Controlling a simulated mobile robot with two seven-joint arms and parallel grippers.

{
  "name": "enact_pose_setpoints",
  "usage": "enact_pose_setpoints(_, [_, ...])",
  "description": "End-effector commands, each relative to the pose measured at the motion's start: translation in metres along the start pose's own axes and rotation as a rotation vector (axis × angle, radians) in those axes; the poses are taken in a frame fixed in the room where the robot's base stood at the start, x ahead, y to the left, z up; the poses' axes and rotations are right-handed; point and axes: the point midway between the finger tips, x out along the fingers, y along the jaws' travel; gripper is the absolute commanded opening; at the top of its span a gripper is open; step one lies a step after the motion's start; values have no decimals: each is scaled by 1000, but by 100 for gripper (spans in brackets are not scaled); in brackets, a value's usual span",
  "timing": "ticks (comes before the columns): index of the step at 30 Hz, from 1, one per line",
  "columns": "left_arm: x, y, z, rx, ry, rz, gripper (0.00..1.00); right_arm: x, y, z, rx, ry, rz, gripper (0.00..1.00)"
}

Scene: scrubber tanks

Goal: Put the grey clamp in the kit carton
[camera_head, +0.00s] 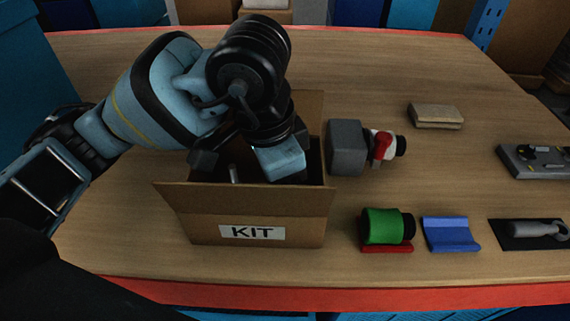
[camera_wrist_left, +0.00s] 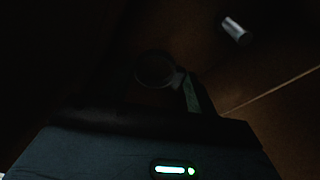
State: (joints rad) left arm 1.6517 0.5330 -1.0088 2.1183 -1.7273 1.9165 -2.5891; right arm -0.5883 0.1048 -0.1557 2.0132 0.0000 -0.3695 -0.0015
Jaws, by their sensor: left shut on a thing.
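The kit carton (camera_head: 205,228) is an open cardboard box with a KIT label on its front, standing on the table left of centre. My left gripper (camera_head: 280,163) reaches down into it, and its fingertips are hidden by the walls. The dim left wrist view shows a round dark-grey thing, apparently the grey clamp (camera_wrist_left: 155,68), at my shut fingers inside the carton. Whether it touches the carton floor is too dark to tell. A small silvery cylinder (camera_wrist_left: 235,30) lies in the carton, apart from the gripper. My right gripper is not in view.
Right of the carton are a grey block with a red-and-white part (camera_head: 346,148), a green roll on a red holder (camera_head: 383,226), and a blue holder (camera_head: 450,234). Farther right are a tan block (camera_head: 436,115), a grey tray (camera_head: 540,160) and a grey tool on a black mat (camera_head: 530,230).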

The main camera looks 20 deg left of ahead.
Motion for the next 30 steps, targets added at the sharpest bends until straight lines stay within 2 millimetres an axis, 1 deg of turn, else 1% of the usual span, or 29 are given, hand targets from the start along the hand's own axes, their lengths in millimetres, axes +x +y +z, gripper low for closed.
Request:
enact_pose_setpoints(3, [16, 0, 4, -1, -6, 3, 36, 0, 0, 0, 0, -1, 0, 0])
enact_pose_setpoints(7, [31, 1, 6, 1, -3, 3, 36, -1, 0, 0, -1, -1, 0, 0])
enact_pose_setpoints(9, [34, 0, 6, 1, -2, 1, 36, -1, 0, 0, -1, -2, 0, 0])
enact_pose_setpoints(15, [34, 0, 6, 1, -2, 1, 36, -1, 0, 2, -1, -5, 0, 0])
enact_pose_setpoints(23, [41, 0, 7, 1, -3, 3, 36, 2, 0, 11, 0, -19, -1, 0])
enact_pose_setpoints(24, [41, 0, 7, 0, -3, 3, 59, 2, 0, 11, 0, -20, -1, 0])
enact_pose_setpoints(29, [40, 0, 6, 0, -2, 2, 79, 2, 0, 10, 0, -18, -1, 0])
enact_pose_setpoints(30, [40, 0, 6, 0, -2, 2, 79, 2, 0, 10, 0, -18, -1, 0])
